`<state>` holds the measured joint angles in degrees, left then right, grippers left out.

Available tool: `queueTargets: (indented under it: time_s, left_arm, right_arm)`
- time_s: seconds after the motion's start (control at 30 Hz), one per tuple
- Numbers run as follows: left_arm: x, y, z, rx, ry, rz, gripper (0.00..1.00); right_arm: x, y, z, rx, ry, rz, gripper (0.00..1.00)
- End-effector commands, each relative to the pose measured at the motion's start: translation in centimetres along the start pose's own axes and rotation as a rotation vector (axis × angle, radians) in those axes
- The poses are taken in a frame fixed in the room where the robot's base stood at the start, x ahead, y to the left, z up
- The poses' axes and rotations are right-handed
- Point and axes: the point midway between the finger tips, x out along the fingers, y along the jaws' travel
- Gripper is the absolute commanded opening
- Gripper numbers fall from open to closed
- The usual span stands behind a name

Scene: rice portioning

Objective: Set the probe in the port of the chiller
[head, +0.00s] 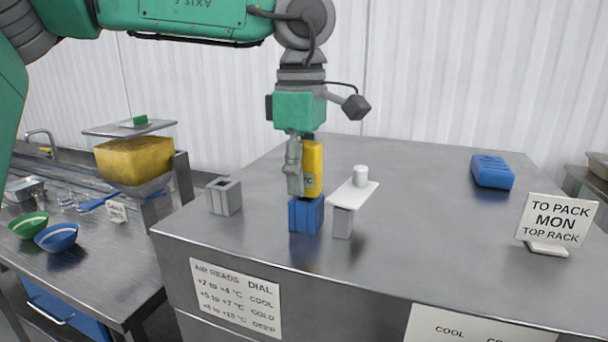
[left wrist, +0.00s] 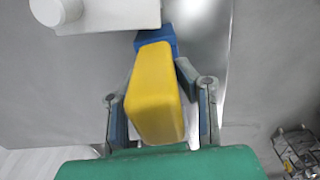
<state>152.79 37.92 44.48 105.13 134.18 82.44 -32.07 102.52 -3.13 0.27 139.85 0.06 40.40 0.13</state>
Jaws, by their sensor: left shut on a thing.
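The probe (head: 313,168) is a yellow upright block with a dark mark on its side. My left gripper (head: 301,188) points down and is shut on it. In the left wrist view the yellow probe (left wrist: 156,92) sits between both fingers. A blue block (head: 306,214) stands on the chiller (head: 420,230), directly below the probe; I cannot tell whether the probe is seated in it or just above it. A grey open-topped box (head: 223,196), possibly the port, stands to the left. My right gripper is not in view.
A white plate with a white knob (head: 360,176) sits on a grey post close to the right of the blue block.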

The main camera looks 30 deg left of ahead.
Motion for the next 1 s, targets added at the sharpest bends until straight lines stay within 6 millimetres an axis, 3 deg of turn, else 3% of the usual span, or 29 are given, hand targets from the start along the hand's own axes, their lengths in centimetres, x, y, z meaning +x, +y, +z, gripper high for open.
queueTargets:
  time_s: [1.0]
  left_arm:
    - [0.42,0.01,-0.02,0.001,0.001,0.001,0.00]
  right_arm:
    - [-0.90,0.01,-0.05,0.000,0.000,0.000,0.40]
